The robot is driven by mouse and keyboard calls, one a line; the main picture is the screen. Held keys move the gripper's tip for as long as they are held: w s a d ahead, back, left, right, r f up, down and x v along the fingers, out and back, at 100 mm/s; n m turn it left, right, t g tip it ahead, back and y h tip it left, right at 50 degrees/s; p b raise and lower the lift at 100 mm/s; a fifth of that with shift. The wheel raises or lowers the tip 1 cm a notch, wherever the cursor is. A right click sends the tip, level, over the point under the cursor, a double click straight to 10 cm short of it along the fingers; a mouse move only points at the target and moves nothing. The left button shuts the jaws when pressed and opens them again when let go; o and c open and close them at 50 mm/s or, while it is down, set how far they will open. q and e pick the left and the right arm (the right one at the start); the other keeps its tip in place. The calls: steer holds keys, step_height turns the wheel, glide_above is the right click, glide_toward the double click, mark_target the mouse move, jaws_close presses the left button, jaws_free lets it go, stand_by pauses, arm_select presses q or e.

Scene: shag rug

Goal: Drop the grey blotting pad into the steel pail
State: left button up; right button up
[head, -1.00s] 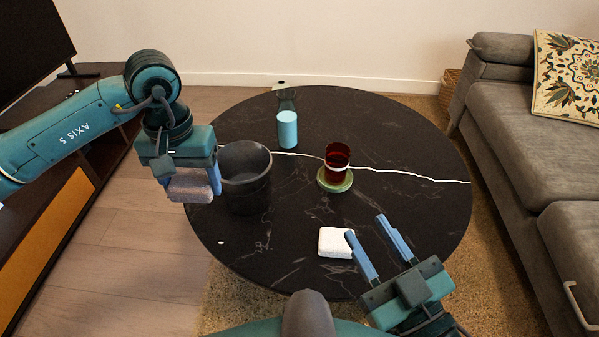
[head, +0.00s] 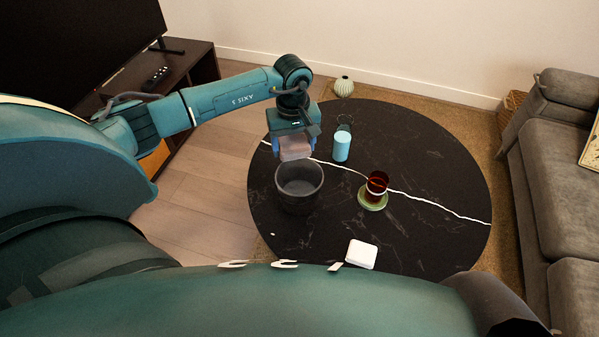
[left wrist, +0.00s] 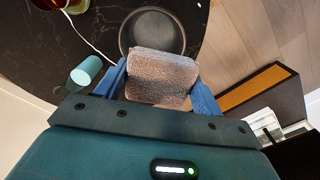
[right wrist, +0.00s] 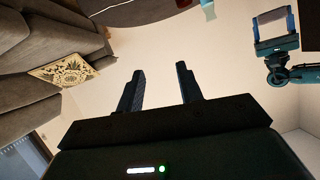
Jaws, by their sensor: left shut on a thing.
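The grey blotting pad (head: 296,149) is held in my left gripper (head: 293,150), above the far rim of the steel pail. The pad also shows between the fingers in the left wrist view (left wrist: 160,78). The dark grey steel pail (head: 299,190) stands upright at the left of the round table; its rim shows behind the pad in the left wrist view (left wrist: 128,32). Its inside, as far as it shows, looks empty. My right gripper (right wrist: 167,80) is open and empty in the right wrist view; it is out of the head view.
On the black marble table (head: 430,240) stand a light blue cylinder (head: 341,147), a glass of red drink (head: 377,185) on a green coaster (head: 372,202), and a white square block (head: 361,254). A grey sofa (head: 560,170) is at the right.

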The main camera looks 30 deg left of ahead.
arm_select(q)
steer(key=shift+a+f, duration=0.25)
steer(key=shift+f, duration=0.1)
step_height(320, 180, down, 4)
steer(key=b, duration=0.3)
steer(key=shift+f+b, duration=0.3)
steer(key=shift+f, duration=0.4)
arm_select(e)
steer(key=shift+s+d+r+t, duration=0.45)
steer(key=shift+s+d+t, duration=0.15)
steer(key=shift+d, duration=0.15)
steer(key=shift+w, duration=0.1)
arm_select(q)
steer(key=o, duration=1)
steer(key=shift+c, duration=0.2)
